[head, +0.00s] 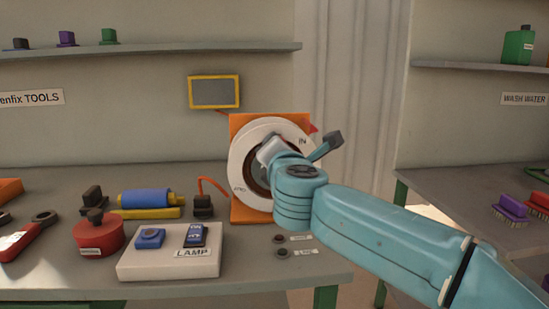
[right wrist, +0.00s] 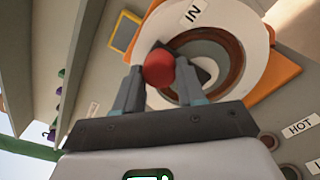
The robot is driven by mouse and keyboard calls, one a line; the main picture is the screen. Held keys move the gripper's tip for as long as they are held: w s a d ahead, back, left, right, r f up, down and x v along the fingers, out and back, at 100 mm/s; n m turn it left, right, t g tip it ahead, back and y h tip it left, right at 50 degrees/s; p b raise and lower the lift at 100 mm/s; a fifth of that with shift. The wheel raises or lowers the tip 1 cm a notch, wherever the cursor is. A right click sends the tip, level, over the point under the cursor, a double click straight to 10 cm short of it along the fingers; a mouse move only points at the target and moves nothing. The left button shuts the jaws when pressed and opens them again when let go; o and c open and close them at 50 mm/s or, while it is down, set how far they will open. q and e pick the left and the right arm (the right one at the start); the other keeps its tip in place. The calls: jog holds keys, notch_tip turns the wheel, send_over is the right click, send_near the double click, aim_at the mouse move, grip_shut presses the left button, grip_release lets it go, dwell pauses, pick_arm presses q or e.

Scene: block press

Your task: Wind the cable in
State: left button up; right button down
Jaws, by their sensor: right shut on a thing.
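The cable reel stands on the bench in the head view, with a white disc (head: 240,160) lettered IN on an orange stand (head: 243,213). A short orange cable (head: 213,182) runs from the reel's left side to a dark plug (head: 203,205) on the bench. In the right wrist view my right gripper (right wrist: 160,75) is shut on a red knob (right wrist: 159,68) in front of the white disc (right wrist: 231,15). My right arm hides the reel's middle and lower right in the head view. My left gripper is in neither view.
A LAMP switch box (head: 150,264), a red round container (head: 98,237) and a blue cylinder (head: 145,198) lie left of the reel. A yellow-framed panel (head: 214,92) is on the wall behind. Brushes (head: 510,207) lie on the right-hand bench, beyond a gap.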

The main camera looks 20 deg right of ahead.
jog(key=shift+d, duration=0.1)
dwell(0.3)
jog(key=c, duration=0.7)
grip_release()
jog(key=shift+o, duration=0.2)
jog(key=shift+s, duration=0.1)
jog(key=v, duration=1.6)
jog(key=shift+b, duration=0.45)
